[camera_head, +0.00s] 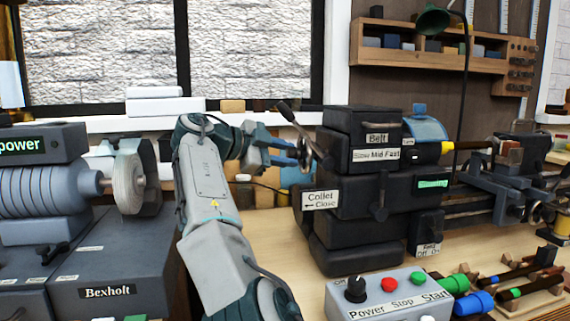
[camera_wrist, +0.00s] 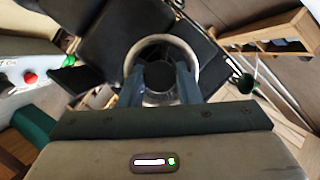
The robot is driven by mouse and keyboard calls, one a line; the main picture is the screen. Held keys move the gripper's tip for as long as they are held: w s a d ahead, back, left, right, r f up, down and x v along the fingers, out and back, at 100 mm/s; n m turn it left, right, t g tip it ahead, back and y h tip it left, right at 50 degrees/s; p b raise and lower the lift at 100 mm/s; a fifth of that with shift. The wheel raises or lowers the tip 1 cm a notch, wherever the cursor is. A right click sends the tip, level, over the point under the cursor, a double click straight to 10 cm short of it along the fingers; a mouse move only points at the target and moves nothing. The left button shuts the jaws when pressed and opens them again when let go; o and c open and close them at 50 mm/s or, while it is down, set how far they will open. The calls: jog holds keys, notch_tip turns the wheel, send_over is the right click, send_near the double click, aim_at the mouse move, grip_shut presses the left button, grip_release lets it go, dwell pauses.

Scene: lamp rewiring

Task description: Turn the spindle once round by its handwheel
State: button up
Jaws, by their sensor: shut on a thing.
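The handwheel (camera_head: 305,138) is a metal ring at the left end of the dark lathe headstock (camera_head: 353,190). A dark handle sticks out from it to the upper left. In the wrist view the handwheel (camera_wrist: 194,55) is a pale ring around a dark round hub. My gripper (camera_head: 293,155) comes in from the left, with its blue fingers at the wheel. In the wrist view its two fingers (camera_wrist: 160,82) stand on either side of the hub, shut on the handwheel. The exact contact is hard to see, and the spindle itself is hidden inside the headstock.
The headstock carries Belt, Collet and other labels. A grey control box (camera_head: 390,296) with a knob and red and green buttons stands in front. A buffing machine (camera_head: 75,190) is at the left. A wooden shelf (camera_head: 430,60) hangs behind. Bare bench lies between.

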jog(key=shift+f+m+t+b, duration=0.25)
jog(key=shift+m+t+b, duration=0.75)
jog(key=shift+m+b, duration=1.35)
jog(key=shift+m+t+h+b, duration=0.65)
jog(key=shift+m+b, duration=0.3)
jog(key=shift+b, duration=1.2)
jog(key=shift+r+m+b, duration=0.1)
jog(key=shift+m+b, duration=0.25)
jog(key=shift+m, duration=0.15)
jog(key=o, duration=1)
jog(key=p+v, duration=0.1)
jog(key=v, duration=1.3)
jog(key=shift+f+p, duration=0.3)
jog(key=shift+p, duration=0.05)
